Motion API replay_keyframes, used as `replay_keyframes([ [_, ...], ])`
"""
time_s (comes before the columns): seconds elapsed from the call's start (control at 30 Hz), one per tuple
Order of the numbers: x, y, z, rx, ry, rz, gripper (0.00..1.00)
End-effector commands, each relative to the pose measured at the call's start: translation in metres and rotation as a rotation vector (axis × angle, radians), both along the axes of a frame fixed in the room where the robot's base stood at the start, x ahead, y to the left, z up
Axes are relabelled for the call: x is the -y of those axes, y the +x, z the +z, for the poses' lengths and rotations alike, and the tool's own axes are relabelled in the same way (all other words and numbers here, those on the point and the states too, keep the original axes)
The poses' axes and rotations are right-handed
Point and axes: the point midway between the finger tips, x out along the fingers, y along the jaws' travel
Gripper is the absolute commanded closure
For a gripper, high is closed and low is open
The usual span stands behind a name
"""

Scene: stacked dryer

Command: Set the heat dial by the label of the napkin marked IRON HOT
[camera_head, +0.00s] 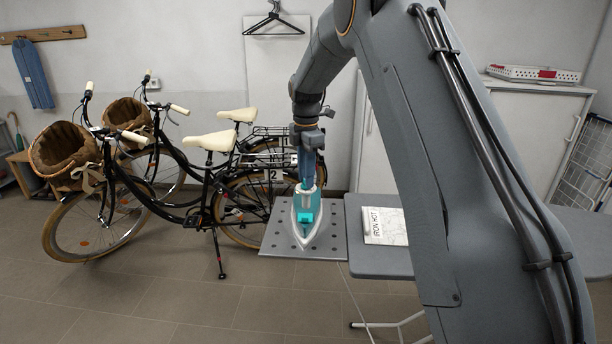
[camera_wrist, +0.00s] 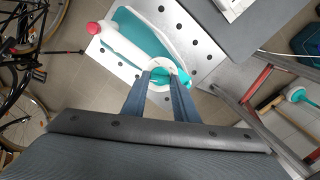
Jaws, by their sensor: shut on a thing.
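A teal and white iron (camera_head: 304,216) rests on a metal plate with holes (camera_head: 275,243) at the left end of the ironing board. It also shows in the wrist view (camera_wrist: 125,42). A white napkin (camera_head: 384,226) lettered IRON HOT lies flat on the grey board; the smaller print on it is too small to read. My gripper (camera_wrist: 161,73) points down at the iron, shut on a round white part, apparently the heat dial (camera_wrist: 162,87). The fingers cover part of it, and I cannot read any dial mark.
The grey ironing board (camera_head: 378,263) stands right of the plate, partly behind my arm. Two black bicycles (camera_head: 185,205) with wicker baskets stand at the left. A white cabinet (camera_head: 530,130) carrying a red and white tray (camera_head: 533,74) is behind. The floor in front left is clear.

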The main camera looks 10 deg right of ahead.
Motion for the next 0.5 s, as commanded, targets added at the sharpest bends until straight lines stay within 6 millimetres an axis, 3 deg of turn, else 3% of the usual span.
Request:
replay_keyframes([
  [0.3,-0.0002,0.0009,0.0019,0.004,0.0,0.001,0.96],
  [0.33,-0.0002,0.0009,0.0019,0.003,0.0,0.001,0.72],
  [0.43,-0.0002,0.0008,0.0017,0.003,0.0,0.001,0.55],
  [0.5,-0.0001,0.0006,0.0013,0.002,0.0,0.001,0.55],
])
